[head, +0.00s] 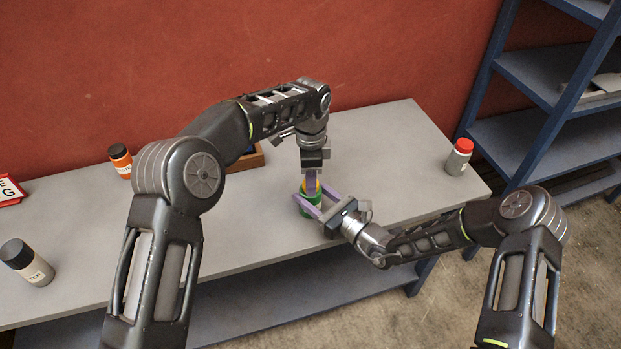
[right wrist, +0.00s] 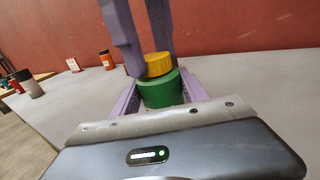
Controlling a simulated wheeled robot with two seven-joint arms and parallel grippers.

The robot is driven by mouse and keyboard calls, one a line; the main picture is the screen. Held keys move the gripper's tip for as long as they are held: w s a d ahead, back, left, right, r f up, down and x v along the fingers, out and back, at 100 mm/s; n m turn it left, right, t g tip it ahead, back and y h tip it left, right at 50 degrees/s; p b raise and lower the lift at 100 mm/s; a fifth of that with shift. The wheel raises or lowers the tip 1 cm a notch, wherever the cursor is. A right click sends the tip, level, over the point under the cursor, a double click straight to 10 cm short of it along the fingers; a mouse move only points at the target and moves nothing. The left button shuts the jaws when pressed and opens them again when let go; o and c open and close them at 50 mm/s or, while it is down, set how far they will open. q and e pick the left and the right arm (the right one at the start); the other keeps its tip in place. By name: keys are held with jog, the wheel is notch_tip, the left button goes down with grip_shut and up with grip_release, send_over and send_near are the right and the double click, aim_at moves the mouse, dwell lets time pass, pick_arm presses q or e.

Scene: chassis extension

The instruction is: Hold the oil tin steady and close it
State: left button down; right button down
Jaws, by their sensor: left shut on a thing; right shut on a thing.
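The oil tin is a green round tin (head: 308,197) standing upright on the grey bench; it also shows in the right wrist view (right wrist: 161,90). A yellow lid (right wrist: 158,65) sits on top of it, roughly level; whether it is fully seated I cannot tell. My left gripper (head: 312,184) comes straight down from above, its purple fingers shut on the yellow lid. My right gripper (head: 309,205) reaches in low from the right, its fingers shut around the green body. In the head view the fingers hide much of the tin and lid.
A wooden tray (head: 252,160) lies behind my left arm. An orange bottle (head: 121,162), a grey black-capped bottle (head: 28,263) and a red sign (head: 11,191) stand left. A red-capped grey bottle (head: 459,157) stands right, near a blue shelf unit (head: 530,135). Bench around the tin is clear.

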pick_arm(q)
jog(key=m, duration=0.5)
jog(key=shift+m, duration=0.3)
jog(key=m, duration=0.2)
jog(key=shift+m, duration=0.4)
jog(key=m, duration=0.6)
jog(key=c, duration=0.8)
grip_release()
jog(key=shift+c, duration=0.2)
notch_tip(320, 180, up, 8)
jog(key=shift+f, duration=0.25)
